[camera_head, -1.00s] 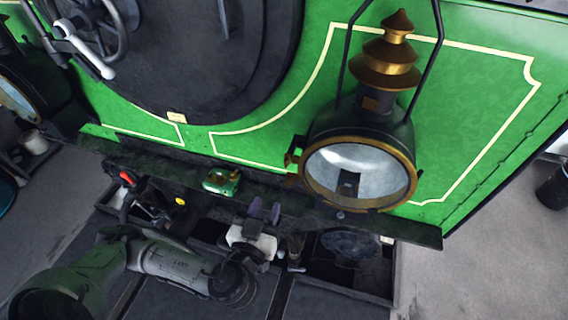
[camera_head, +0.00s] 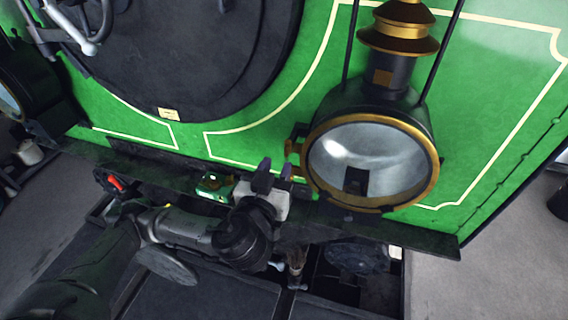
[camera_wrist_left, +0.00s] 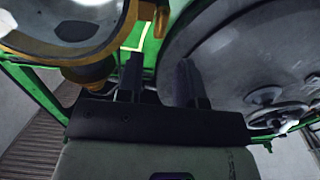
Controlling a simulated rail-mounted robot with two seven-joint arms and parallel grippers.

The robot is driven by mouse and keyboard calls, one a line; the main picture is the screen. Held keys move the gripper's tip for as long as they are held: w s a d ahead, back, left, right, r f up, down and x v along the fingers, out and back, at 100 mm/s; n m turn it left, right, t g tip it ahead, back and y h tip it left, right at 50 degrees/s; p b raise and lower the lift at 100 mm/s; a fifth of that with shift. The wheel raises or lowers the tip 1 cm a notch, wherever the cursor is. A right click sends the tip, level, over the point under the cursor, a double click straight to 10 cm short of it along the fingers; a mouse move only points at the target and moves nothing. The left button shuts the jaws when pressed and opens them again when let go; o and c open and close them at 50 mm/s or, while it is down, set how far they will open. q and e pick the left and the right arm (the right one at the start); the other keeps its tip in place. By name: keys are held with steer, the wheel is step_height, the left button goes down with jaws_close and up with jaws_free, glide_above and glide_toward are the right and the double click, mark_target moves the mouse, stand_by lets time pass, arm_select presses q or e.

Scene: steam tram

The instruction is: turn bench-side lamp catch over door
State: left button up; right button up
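A big lamp with a round glass door in a brass rim (camera_head: 434,176) is fixed on the green front at the right. A small brass-coloured catch (camera_head: 293,158) sticks out at the left side of the rim. In the left wrist view the lamp's rim (camera_wrist_left: 126,30) fills the upper left. My left gripper (camera_head: 274,172) is just below and left of the catch. Its two dark fingers (camera_wrist_left: 158,78) are apart with nothing seen between them. I cannot tell whether a finger touches the catch. My right gripper is not in view.
A round dark smokebox door (camera_head: 200,70) with a handwheel lies left of the lamp. Another lamp (camera_head: 12,100) shows at the far left.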

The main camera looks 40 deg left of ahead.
mark_target(285, 148)
arm_select(q)
steer(key=x, duration=0.3)
steer(key=shift+w+a+r, duration=0.15)
steer(key=shift+w+a, duration=0.1)
steer(key=shift+w, duration=0.1)
steer(key=shift+x, duration=0.9)
steer(key=shift+c, duration=0.5)
jaws_close()
